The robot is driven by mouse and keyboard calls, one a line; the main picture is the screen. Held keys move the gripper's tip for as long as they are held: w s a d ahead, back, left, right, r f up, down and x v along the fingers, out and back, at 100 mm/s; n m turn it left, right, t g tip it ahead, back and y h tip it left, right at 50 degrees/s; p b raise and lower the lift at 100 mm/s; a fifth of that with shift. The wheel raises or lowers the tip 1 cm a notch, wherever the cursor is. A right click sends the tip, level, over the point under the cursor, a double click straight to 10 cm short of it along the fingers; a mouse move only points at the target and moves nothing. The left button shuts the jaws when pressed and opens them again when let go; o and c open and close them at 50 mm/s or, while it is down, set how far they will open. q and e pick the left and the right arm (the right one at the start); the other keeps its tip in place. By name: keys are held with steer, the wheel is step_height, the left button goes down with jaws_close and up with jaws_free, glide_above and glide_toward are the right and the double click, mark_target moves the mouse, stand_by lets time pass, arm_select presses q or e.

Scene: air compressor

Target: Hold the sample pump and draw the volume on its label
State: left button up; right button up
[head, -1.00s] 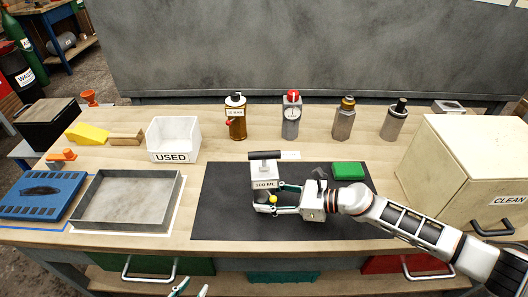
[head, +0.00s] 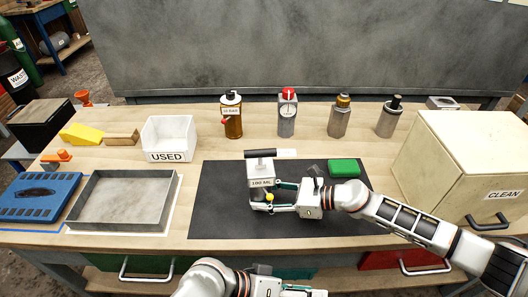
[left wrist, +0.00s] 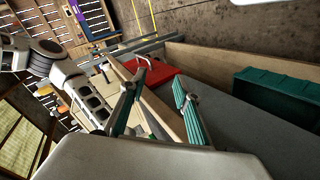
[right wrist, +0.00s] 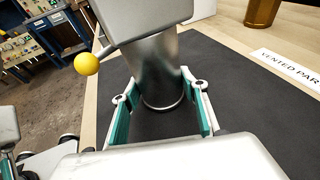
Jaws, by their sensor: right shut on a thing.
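The sample pump (head: 261,171) stands on the black mat, with a pale block labelled "100 ML", a black crossbar handle (head: 260,153) on top and a yellow ball (head: 269,197) low on its front. My right gripper (head: 268,196) is shut on it from the right. In the right wrist view, the fingers (right wrist: 160,88) lie on both sides of the pump's metal cylinder (right wrist: 152,66), below its block. The handle is out of that view. My left gripper (left wrist: 158,88) is open and empty in the left wrist view. In the head view, its arm is at the bottom edge, in front of the bench.
Several bottles, including a brown one (head: 232,119), stand along the back. A white "USED" bin (head: 168,140) and a metal tray (head: 124,201) are left of the mat (head: 220,215). A green block (head: 344,168) lies right of the pump. A "CLEAN" box (head: 463,165) stands at right.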

arm_select(q)
steer(key=w+r+m+g+y, duration=0.1)
steer(key=w+r+m, duration=0.4)
steer(key=w+r, duration=0.25)
steer(key=m+t+y, duration=0.1)
steer(key=m+y, duration=0.3)
steer(key=m, duration=0.2)
glide_toward(262, 150)
steer(key=s+d+f, duration=0.4)
steer(key=d+f, duration=0.1)
steer(key=s+d+f, duration=0.2)
steer(key=f, duration=0.1)
steer(key=shift+d+f, duration=0.15)
steer(key=w+a+r+m+t+y, duration=0.25)
steer(key=w+a+r, duration=0.2)
steer(key=r, duration=0.55)
steer(key=shift+n+g, duration=0.25)
steer(key=shift+g, duration=0.1)
steer(key=x, duration=0.7)
steer(key=a+x, duration=0.1)
steer(key=x, duration=0.3)
steer(key=shift+s+d+f, duration=0.1)
steer(key=shift+f, duration=0.45)
steer(key=shift+r, duration=0.15)
jaws_close()
